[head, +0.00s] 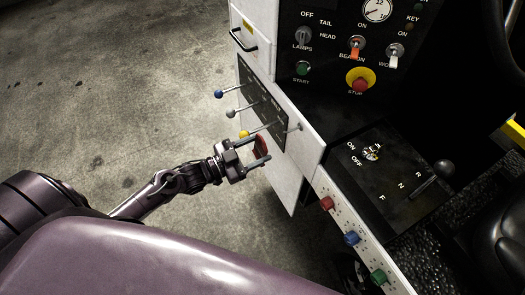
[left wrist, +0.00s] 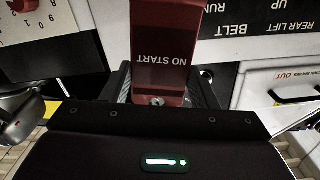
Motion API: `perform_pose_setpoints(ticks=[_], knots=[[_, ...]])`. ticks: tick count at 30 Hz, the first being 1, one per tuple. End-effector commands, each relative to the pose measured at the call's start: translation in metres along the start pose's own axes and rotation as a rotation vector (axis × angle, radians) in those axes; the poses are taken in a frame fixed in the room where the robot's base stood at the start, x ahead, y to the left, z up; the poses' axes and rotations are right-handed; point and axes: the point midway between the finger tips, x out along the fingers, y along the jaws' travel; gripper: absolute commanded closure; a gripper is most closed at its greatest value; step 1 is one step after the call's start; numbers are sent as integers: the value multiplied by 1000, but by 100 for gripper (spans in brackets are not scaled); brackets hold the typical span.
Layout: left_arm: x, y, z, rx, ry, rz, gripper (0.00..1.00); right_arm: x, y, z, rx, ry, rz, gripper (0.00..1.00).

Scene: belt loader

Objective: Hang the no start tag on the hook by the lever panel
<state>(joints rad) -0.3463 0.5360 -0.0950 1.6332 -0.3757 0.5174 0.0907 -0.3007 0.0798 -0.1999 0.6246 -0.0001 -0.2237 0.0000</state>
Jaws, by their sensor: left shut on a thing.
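The red no start tag (head: 261,146) is between the fingers of my left gripper (head: 257,150), which is shut on it. In the left wrist view the tag (left wrist: 165,62) stands up from the fingers, its white lettering upside down. The lever panel (head: 270,112) is a black plate on the white console side, with blue-, grey- and yellow-knobbed levers. A small metal hook (head: 295,128) sticks out of the white face just right of the panel. The gripper and tag are below and left of the hook, apart from it in the picture. My right gripper is not in view.
The yellow-knobbed lever (head: 244,134) is close above my left gripper. Red, blue and green buttons (head: 351,238) line the console edge at lower right. A drawer handle (head: 243,40) is above the panel. Open concrete floor (head: 110,90) is at left.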

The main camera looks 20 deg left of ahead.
Motion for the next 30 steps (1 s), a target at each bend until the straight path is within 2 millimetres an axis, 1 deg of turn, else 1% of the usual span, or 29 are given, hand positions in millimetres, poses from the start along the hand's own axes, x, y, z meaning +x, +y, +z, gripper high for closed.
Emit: perform_pose_setpoints(ticks=[4,8,30], knots=[[0,-1,-1,2,1,2,68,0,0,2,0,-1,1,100],[4,-2,0,3,2,1,68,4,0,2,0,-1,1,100],[48,0,4,2,2,1,68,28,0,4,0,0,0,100]])
